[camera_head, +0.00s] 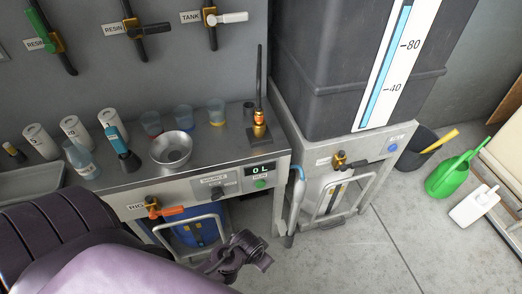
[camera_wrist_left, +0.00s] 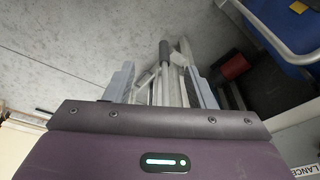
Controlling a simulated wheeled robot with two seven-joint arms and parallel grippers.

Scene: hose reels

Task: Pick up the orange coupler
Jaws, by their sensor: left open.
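I cannot surely make out the orange coupler. An upright dark lance on the bench has an orange fitting (camera_head: 259,117) near its foot. A separate orange lever (camera_head: 167,212) sits on the brass valve at the bench front. My left gripper (camera_head: 254,252) is low in front of the bench, well below and apart from the fitting. In the left wrist view my left gripper (camera_wrist_left: 162,78) is open, with pale rods and a dark-gripped bar (camera_wrist_left: 165,52) showing between or beyond its fingers. A dark cylinder with a red end (camera_wrist_left: 235,66) lies to their right. My right gripper is out of view.
A steel bowl (camera_head: 171,148), white canisters (camera_head: 76,132) and small cups crowd the bench. A grey tank (camera_head: 345,60) stands to the right on a white stand (camera_head: 335,190). A green watering can (camera_head: 452,176) and white jug (camera_head: 474,206) stand on the open floor.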

